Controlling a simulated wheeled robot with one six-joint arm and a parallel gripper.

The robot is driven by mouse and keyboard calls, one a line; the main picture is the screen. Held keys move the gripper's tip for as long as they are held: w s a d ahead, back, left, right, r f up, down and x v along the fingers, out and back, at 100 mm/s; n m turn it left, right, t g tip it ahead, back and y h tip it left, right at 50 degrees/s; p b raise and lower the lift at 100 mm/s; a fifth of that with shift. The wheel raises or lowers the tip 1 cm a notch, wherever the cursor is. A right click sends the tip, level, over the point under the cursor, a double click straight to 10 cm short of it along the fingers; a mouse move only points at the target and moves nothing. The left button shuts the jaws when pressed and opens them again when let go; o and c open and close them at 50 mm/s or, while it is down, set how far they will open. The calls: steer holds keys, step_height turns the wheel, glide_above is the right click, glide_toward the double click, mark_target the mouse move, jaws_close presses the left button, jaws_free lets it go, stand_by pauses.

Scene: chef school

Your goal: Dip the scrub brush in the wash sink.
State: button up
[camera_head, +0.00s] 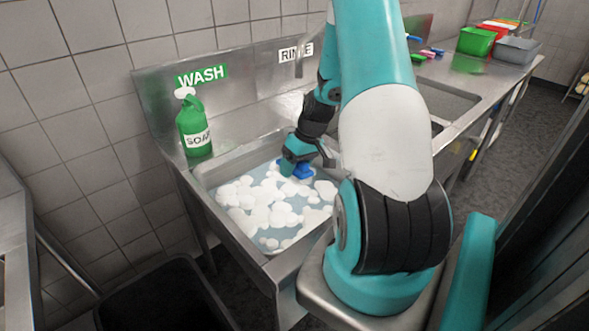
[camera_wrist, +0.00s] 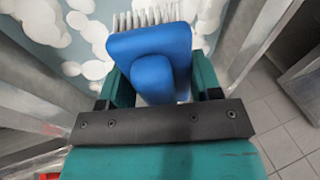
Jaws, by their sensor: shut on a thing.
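The wash sink (camera_head: 228,178) is filled with bluish water and white foam, under a green WASH sign. My gripper (camera_head: 303,166) is over the back right part of this sink. It is shut on the blue scrub brush (camera_head: 302,172), which shows low, close to the foam. In the wrist view, the scrub brush (camera_wrist: 152,52) sits between the two teal fingers (camera_wrist: 158,88), with its white bristles facing away from the gripper. Foam and water show beyond the bristles. I cannot tell whether the bristles touch the water.
A green soap bottle (camera_head: 194,126) stands on the sink's back left ledge. The rinse basin (camera_head: 450,100) lies to the right, partly behind my arm. Green (camera_head: 476,41) and grey (camera_head: 515,50) bins stand farther right. A black bin (camera_head: 165,300) stands on the floor in front.

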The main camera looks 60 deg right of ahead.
step_height(320, 180, up, 6)
steer(key=p, duration=0.4)
steer(key=shift+r, duration=0.2)
steer(key=shift+a+f, duration=0.1)
stand_by(0.4)
